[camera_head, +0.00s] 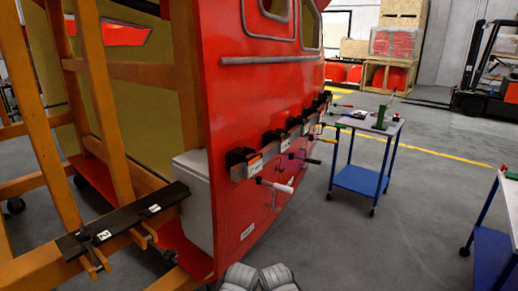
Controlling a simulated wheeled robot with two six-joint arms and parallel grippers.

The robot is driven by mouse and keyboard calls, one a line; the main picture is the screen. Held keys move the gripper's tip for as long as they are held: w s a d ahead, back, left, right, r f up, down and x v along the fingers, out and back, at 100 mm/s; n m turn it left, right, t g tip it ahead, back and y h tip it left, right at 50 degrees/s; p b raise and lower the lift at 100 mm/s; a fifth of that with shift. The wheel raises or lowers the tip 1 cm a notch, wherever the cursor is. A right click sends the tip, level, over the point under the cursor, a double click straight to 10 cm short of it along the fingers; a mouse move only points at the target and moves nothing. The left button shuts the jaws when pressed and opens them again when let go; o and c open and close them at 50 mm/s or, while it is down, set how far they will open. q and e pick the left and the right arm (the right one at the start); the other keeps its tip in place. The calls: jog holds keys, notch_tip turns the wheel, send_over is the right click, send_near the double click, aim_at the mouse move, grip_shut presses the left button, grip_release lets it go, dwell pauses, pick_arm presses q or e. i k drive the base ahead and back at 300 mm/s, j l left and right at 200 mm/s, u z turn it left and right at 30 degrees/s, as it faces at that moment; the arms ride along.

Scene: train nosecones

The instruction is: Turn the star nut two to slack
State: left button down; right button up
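No part is plainly a star nut at this distance. A black bar (128,216) lies on the orange frame at the lower left and carries two small white labels, too small to read surely. Small wooden-coloured pieces (92,263) hang below it. On the red nosecone (230,110), a row of black clamp blocks (240,160) with small white labels runs along the lower side, with T-shaped handles (275,185) below them. Their numbers are not legible. Neither gripper is in view; only two grey-white parts, probably mine, show at the bottom edge.
A blue trolley table (362,180) with tools on top stands right of the nosecone. Another blue table (492,252) is at the right edge. A forklift (490,90), crates and red parts stand at the back.

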aim_at(85, 238)
jog(key=u, duration=1.4)
jog(key=i+j+z, duration=0.15)
jog(key=i+l, duration=0.05)
jog(key=i, duration=0.05)
